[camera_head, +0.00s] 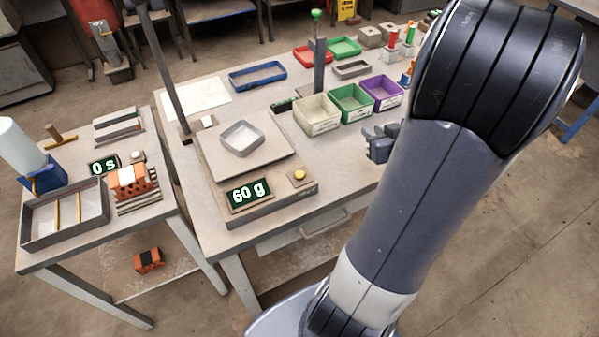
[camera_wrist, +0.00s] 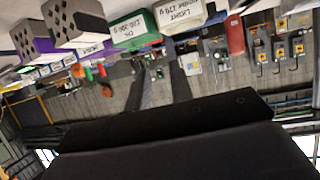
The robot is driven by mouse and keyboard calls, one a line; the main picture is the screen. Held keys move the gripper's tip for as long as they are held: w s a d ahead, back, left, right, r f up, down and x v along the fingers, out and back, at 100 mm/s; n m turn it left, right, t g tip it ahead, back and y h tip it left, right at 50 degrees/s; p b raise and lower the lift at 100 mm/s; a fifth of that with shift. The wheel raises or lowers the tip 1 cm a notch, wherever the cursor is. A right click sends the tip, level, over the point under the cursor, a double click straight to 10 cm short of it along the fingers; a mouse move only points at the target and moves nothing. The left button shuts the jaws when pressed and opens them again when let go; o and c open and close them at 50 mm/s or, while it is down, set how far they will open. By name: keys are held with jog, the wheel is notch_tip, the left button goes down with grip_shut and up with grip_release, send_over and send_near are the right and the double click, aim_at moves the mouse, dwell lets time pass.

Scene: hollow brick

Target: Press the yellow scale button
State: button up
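The yellow scale button (camera_head: 299,175) is a small round knob on the front right of the scale's base. The scale (camera_head: 215,158) stands on the table, and its display (camera_head: 249,194) reads 60 g. A small grey metal tray (camera_head: 242,138) sits on its plate and looks empty. In the wrist view a large dark block, which looks like part of my gripper (camera_wrist: 165,120), fills the lower part. Its fingertips cannot be made out. In the head view my arm rises at the right and my gripper does not show. The button is not seen in the wrist view.
Beige, green and purple bins (camera_head: 381,92) stand right of the scale, near a post (camera_head: 320,66). A dark pole (camera_head: 166,70) rises behind the scale's left side. A left side table holds a grey tray (camera_head: 64,214), an orange brick (camera_head: 130,180) and a "0 s" display (camera_head: 103,167).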

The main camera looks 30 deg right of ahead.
grip_shut()
dwell(0.6)
